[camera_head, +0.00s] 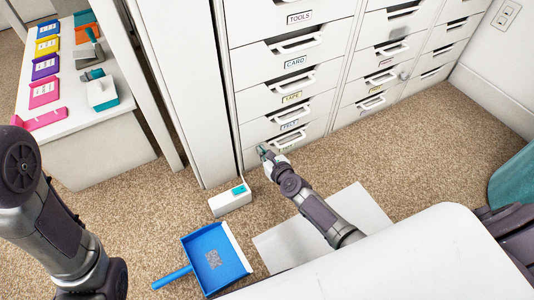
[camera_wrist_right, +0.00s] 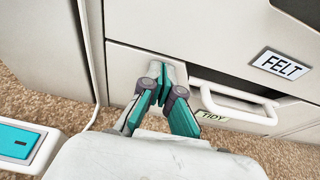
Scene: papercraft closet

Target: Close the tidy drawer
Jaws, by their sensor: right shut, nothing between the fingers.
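The tidy drawer is the lowest in the left column of the white cabinet, under the felt drawer. Its front (camera_wrist_right: 130,68) fills the middle of the right wrist view, with a white bar handle (camera_wrist_right: 240,112) and a green "TIDY" label (camera_wrist_right: 214,119). In the head view my right gripper (camera_head: 262,150) partly covers the drawer's left side. My right gripper (camera_wrist_right: 160,80) is shut and empty, its tips at the drawer front, left of the handle. The drawer looks nearly flush; I cannot tell whether a small gap remains. My left arm shows at the left, its gripper out of sight.
A blue dustpan (camera_head: 216,262) and a white box with a teal top piece (camera_head: 230,202) stand on the carpet near my right arm. A white sheet-like panel (camera_head: 285,245) lies under that arm. A white shelf (camera_head: 75,125) with coloured items is at left.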

